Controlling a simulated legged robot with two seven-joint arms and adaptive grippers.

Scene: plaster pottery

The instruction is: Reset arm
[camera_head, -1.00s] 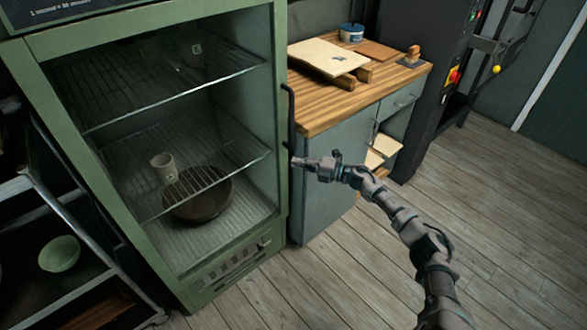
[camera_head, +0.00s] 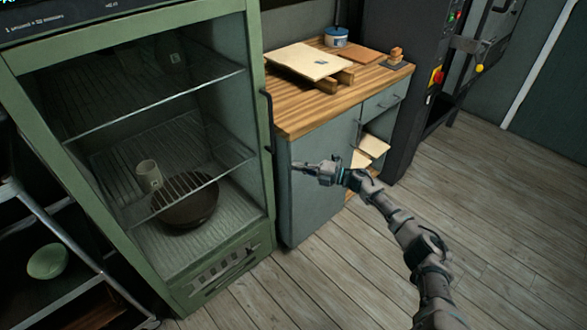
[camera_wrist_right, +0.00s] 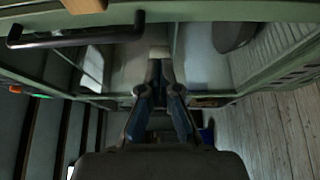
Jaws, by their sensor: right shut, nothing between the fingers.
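My right gripper (camera_head: 299,167) is shut and empty. In the head view its arm reaches up from the lower right, and the fingertips appear in front of the grey side of the wooden-topped cabinet (camera_head: 300,200), just right of the green drying cabinet (camera_head: 262,150). In the right wrist view the closed gripper fingers (camera_wrist_right: 159,58) point up the picture, with a dark bar handle (camera_wrist_right: 75,37) at upper left. I cannot tell whether the fingertips touch anything. My left gripper is not in view.
Inside the green cabinet are wire shelves, a pale cup (camera_head: 149,175) and a dark round bowl (camera_head: 186,207). A pale green bowl (camera_head: 47,261) sits on a rack at left. Boards (camera_head: 305,62) and a blue-white pot (camera_head: 336,37) lie on the worktop. The plank floor (camera_head: 480,220) at right is clear.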

